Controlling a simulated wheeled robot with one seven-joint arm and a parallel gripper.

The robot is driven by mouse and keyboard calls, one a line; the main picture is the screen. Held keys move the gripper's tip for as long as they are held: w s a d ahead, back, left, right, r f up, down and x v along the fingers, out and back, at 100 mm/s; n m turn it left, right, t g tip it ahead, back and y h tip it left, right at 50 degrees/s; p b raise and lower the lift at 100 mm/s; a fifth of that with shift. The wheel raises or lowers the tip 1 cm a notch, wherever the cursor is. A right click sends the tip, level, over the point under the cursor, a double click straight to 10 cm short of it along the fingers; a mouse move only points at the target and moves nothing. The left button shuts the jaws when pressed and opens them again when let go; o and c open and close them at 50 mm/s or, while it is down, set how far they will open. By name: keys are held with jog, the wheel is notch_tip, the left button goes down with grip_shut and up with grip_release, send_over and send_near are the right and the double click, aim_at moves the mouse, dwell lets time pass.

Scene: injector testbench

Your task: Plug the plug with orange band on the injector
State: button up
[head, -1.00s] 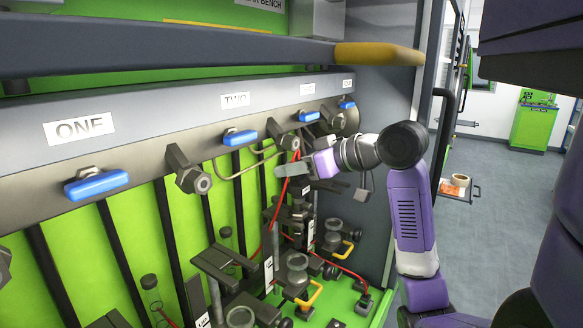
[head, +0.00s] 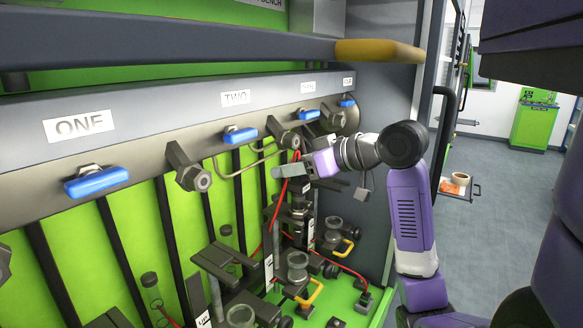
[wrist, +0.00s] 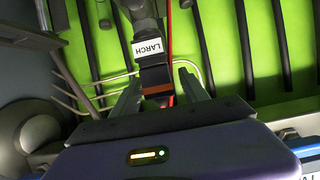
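My gripper (head: 296,173) is at the injector stand below the rail, and its two fingers show apart in the wrist view (wrist: 160,78). Between them is the black plug with the orange band (wrist: 157,102), with a visible gap on each side. Beyond the plug, in line with it, is a dark injector body with a white LARCH label (wrist: 149,48). I cannot tell whether plug and injector are joined. In the head view my gripper largely hides the plug, and the injector stand (head: 299,212) shows below it.
A red cable (head: 340,268) runs down to the green bench floor. A metal rail with blue handles (head: 240,135) and blocky fittings (head: 188,170) is close above my gripper. Other stands (head: 225,262) are to the left. The open floor (head: 490,200) is at the right.

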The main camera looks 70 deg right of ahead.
dwell(0.3)
jog(key=b+v, duration=0.1)
jog(key=v, duration=0.6)
jog(key=shift+s, duration=0.35)
jog(key=shift+a+r, duration=0.1)
